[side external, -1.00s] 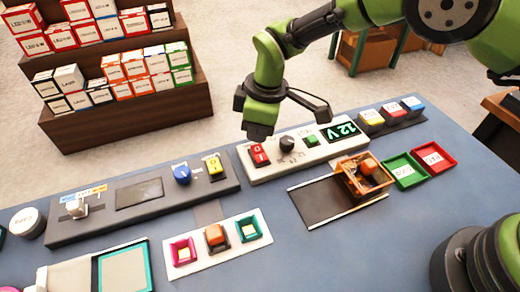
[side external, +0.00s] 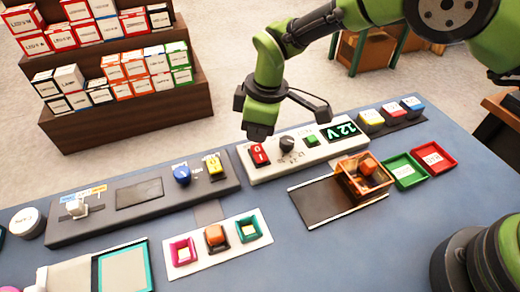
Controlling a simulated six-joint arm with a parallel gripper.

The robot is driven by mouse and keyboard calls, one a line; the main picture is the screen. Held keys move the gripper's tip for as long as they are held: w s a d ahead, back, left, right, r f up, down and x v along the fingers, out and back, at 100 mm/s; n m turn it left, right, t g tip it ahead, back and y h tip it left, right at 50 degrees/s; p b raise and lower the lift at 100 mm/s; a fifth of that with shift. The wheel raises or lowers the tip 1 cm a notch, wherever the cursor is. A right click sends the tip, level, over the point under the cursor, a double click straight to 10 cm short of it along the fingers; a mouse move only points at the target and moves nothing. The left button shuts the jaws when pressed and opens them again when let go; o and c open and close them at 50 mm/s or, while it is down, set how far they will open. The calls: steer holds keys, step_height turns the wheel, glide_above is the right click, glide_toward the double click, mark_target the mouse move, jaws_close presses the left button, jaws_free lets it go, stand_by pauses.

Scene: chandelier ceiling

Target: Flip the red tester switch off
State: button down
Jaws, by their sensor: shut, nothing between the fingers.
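The red tester switch (side external: 259,155) is a red rocker marked 0 and 1 at the left end of the white tester panel (side external: 272,171). My gripper (side external: 259,136) is shut and empty, pointing down just above and behind the red switch. Its tip overlaps the switch's upper edge in the picture, and I cannot tell whether it touches. Which way the rocker is tilted is too small to tell.
A grey panel with a blue knob (side external: 182,173) and yellow switch (side external: 213,165) lies to the left. An orange crate (side external: 349,186) sits on a dark track at the right, beside green (side external: 404,172) and red trays (side external: 434,157). Coloured square holders (side external: 215,238) stand in front.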

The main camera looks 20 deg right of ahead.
mark_target(258, 148)
steer(key=shift+f, duration=1.35)
stand_by(0.6)
steer(key=shift+r, duration=3.55)
steer(key=s+d+r+m+t+y, duration=0.1)
steer(key=s+d+r+m, duration=0.25)
steer(key=d+r, duration=0.4)
steer(key=s+d+r+m+t, duration=0.2)
steer(key=d+r+m, duration=0.2)
steer(key=r, duration=0.7)
steer(key=s+d+r+m+t, duration=0.1)
steer(key=s+d+m, duration=0.3)
steer(key=s, duration=0.5)
steer(key=s+d+r+m+t, duration=0.1)
steer(key=s+d+m, duration=0.3)
steer(key=s, duration=0.5)
steer(key=shift+d+m+t+h, duration=0.3)
steer(key=shift+d+m+t, duration=0.05)
steer(key=shift+d+t, duration=0.25)
